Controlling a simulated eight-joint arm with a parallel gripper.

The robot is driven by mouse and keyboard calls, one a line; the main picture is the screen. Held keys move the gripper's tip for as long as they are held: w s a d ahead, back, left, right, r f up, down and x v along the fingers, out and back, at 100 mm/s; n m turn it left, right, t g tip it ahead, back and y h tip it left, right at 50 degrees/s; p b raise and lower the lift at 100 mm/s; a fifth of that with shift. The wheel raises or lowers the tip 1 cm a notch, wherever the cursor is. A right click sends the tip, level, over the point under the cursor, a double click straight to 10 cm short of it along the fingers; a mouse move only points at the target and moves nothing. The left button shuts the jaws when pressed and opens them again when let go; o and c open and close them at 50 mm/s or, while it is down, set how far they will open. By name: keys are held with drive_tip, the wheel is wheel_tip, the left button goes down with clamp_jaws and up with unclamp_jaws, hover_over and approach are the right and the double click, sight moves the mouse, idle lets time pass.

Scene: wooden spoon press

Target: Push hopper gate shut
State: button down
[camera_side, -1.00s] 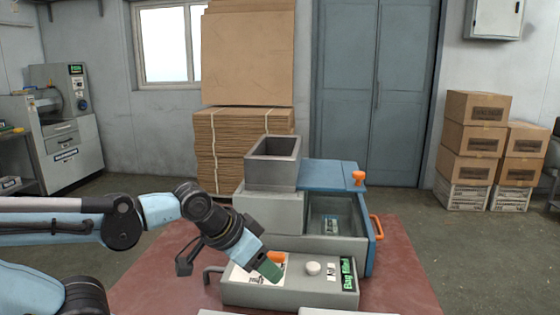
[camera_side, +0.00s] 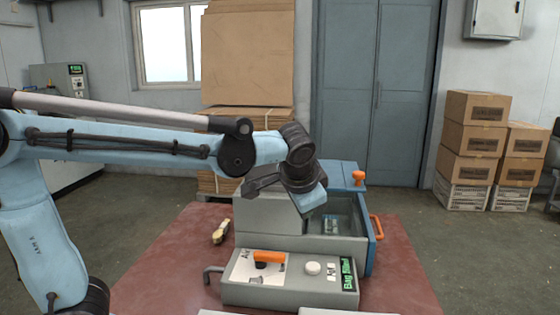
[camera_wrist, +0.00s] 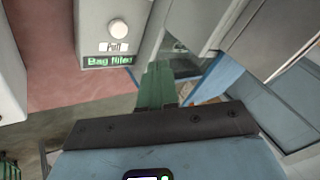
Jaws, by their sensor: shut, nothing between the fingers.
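The hopper gate shows in the side view as a blue plate (camera_side: 345,172) with an orange knob (camera_side: 358,178), sticking out to the right on top of the grey machine (camera_side: 262,218). The hopper is mostly hidden behind my arm. My gripper (camera_side: 314,210) is shut and empty, pointing down over the machine's open compartment, left of the knob. Its tips are hard to make out there. In the wrist view, the green fingers of my gripper (camera_wrist: 157,86) are together with nothing between them. I cannot tell whether they touch anything.
A grey control box (camera_side: 288,293) with an orange lever (camera_side: 268,262), white button (camera_side: 312,268) and green display (camera_side: 348,274) stands in front. An orange handle (camera_side: 377,227) sticks out at the machine's right. A small scoop-like object (camera_side: 220,232) lies on the red table (camera_side: 175,270).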

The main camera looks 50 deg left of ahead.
drive_tip(key=w+d+r+m+y, duration=0.1)
drive_tip(key=w+d+r+y, duration=0.15)
drive_tip(key=w, duration=0.35)
drive_tip(key=w+d+r+y, duration=0.1)
drive_tip(key=w+d+y, duration=0.2)
drive_tip(key=w, duration=0.4)
drive_tip(key=w+d+t+y, duration=0.2)
drive_tip(key=w+d+y, duration=0.25)
drive_tip(key=d, duration=0.45)
drive_tip(key=w+a+f, duration=0.2)
drive_tip(key=a, duration=1)
drive_tip(key=shift+w+a, duration=0.4)
drive_tip(key=s+a, duration=0.8)
drive_tip(key=shift+s+a, duration=0.1)
drive_tip(key=shift+a, duration=0.05)
